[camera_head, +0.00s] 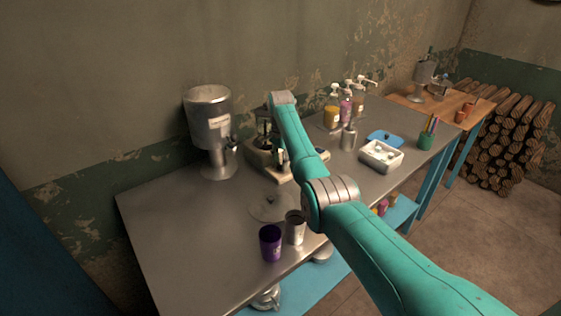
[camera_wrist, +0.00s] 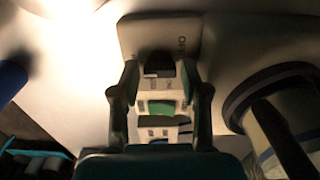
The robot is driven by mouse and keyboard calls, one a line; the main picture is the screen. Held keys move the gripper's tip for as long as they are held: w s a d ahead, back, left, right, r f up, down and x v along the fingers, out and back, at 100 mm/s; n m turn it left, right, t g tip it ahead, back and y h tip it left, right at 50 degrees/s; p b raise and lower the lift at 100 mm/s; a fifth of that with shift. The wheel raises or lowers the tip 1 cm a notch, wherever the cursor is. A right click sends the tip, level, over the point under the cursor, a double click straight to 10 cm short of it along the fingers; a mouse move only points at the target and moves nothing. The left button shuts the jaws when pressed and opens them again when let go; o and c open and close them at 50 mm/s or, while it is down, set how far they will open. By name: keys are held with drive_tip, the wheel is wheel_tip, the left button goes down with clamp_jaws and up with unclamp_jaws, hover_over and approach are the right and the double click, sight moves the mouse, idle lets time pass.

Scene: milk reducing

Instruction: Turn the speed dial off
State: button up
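A beige device (camera_head: 285,178) stands on the metal table, partly hidden behind my arm. In the wrist view, its panel (camera_wrist: 150,28) carries sideways lettering that seems to read OFF. A dark round knob (camera_wrist: 158,64), apparently the speed dial, sits below that lettering. My gripper (camera_wrist: 160,74) points at the panel, with one finger on each side of the knob. The fingers are spread and look open; I cannot tell whether either touches the knob. In the head view my gripper is mostly hidden behind my arm and hard to separate from the device.
A metal dispenser (camera_head: 209,130) stands left of the device. A purple cup (camera_head: 270,243) and a metal cup (camera_head: 295,228) stand near the front edge. Pump bottles (camera_head: 345,108) and a white tray (camera_head: 381,157) are to the right. The table's left part is clear.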

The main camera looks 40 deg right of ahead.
clamp_jaws()
